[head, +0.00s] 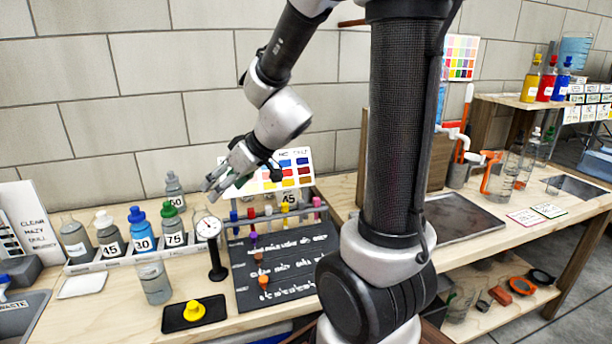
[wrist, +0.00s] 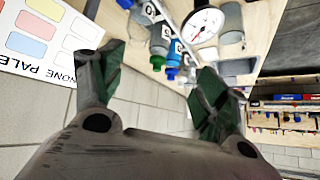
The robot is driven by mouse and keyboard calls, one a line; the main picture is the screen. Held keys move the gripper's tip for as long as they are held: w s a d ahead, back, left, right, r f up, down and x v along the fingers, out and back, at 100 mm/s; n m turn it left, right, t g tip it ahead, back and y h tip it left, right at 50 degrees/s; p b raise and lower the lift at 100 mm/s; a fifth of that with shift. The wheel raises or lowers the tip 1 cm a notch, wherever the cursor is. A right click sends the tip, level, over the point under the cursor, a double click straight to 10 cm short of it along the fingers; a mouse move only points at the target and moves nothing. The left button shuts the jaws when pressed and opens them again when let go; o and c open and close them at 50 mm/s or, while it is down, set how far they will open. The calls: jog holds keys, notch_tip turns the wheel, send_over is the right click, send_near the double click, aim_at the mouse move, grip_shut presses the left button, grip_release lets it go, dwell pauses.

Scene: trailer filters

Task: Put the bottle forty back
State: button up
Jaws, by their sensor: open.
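I cannot make out a bottle marked 40 for certain. In the head view, the tray (head: 82,267) at left holds several grey bottles: an uncapped-looking one (head: 75,240), a white-capped 45 (head: 109,234), a blue-capped 30 (head: 141,232) and a green-capped 75 (head: 174,227). A grey-capped bottle (head: 174,190) stands behind them, its label hard to read. Another bottle (head: 287,208), labelled about 45, stands behind the test-tube rack. A grey vessel (head: 154,283) with no readable label stands before the tray. My gripper (head: 215,183) is open and empty above the bench; its fingers frame the wrist view (wrist: 160,70).
A dial gauge (head: 208,228) on a black stand is right of the tray. A rack with coloured tubes (head: 275,217) and a black board (head: 283,268) lie further right. A colour chart (head: 290,165) stands behind.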

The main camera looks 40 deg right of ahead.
jog(key=s+d+r+m+g+h, duration=0.1)
jog(key=s+d+r, duration=0.1)
jog(key=s, duration=0.5)
jog(key=s+d+r+m+g+h, duration=0.1)
jog(key=s+d+r+m+h, duration=0.1)
jog(key=s+d, duration=0.3)
jog(key=s+d+r+m+g+h, duration=0.1)
jog(key=s+d+r+m+h, duration=0.1)
jog(key=s, duration=0.7)
jog(key=shift+s+d+r, duration=0.2)
jog(key=shift+d+r, duration=0.45)
jog(key=shift+d, duration=0.55)
